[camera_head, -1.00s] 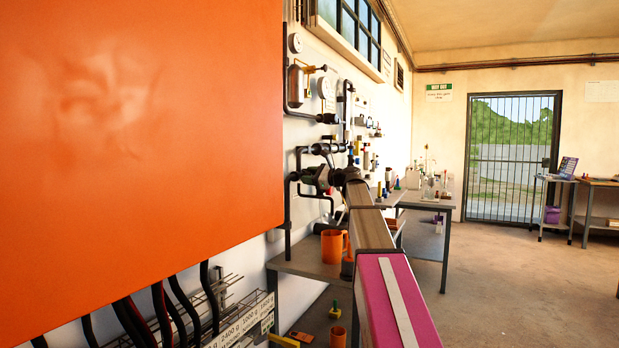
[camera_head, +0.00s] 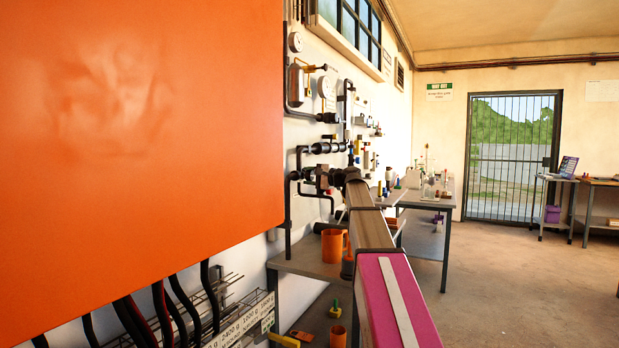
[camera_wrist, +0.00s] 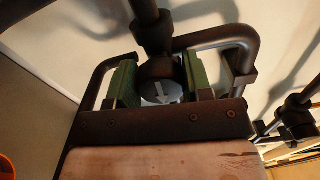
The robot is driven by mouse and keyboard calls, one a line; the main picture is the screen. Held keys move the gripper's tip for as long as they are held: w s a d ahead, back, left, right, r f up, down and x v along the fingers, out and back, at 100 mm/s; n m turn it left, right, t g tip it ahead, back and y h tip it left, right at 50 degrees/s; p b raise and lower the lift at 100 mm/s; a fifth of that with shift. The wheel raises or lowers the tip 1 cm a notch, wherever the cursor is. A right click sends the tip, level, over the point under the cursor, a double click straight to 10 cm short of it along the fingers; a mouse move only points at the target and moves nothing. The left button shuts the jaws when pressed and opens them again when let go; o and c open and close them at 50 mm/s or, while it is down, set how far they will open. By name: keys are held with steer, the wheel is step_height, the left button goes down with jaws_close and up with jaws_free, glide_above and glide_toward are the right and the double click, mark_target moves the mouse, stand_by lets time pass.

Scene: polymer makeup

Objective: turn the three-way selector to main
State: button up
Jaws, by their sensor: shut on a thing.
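In the head view my gripper (camera_head: 322,178) is at the pipework on the wall, at the end of my outstretched arm. There the knob's face is hidden, and the position labels cannot be read in either view.
Dark pipes (camera_head: 300,200) with gauges and valves run along the wall around my gripper. A large orange panel (camera_head: 140,120) fills the left. The floor (camera_head: 510,290) to the right is clear.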

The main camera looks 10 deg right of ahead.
steer(key=shift+n, duration=0.5)
steer(key=o, duration=0.9)
steer(key=v, duration=1.1)
